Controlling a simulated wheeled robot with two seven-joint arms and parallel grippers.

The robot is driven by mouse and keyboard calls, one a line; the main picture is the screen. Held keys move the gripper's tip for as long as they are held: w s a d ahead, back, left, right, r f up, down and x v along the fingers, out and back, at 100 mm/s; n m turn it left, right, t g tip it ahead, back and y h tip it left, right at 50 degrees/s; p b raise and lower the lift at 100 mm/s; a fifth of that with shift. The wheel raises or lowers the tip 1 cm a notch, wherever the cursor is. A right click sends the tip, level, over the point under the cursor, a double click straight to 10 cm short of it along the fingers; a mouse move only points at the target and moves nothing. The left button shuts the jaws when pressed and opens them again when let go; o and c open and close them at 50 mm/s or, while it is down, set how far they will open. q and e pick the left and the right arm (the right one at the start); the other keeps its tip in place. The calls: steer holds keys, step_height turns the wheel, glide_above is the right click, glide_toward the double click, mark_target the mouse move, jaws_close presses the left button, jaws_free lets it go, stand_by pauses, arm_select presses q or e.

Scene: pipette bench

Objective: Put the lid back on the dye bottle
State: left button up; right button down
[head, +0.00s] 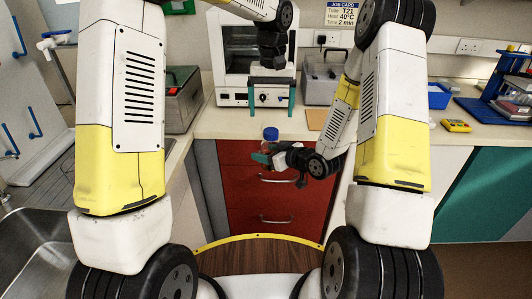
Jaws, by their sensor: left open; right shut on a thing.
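My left gripper (271,108) points down in front of the white oven, with its two teal fingers wide apart and nothing between them. My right gripper (266,157) is lower, in front of the red drawers, and is shut on the small dye bottle (269,147). The bottle is mostly hidden by the fingers. The blue lid (271,133) shows at the top of the bottle, below the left gripper and clear of its fingers. It looks level, but it is too small to tell how firmly it sits.
The bench top (220,124) runs behind both grippers. A white oven (240,60) and a grey box (320,78) stand on it. A sink (30,240) lies at left. A yellow device (456,125), a blue tray (438,96) and a blue rack (490,105) are at right.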

arm_select(q)
step_height(320, 180, up, 9)
stand_by(0.3)
steer(key=shift+r, duration=0.1)
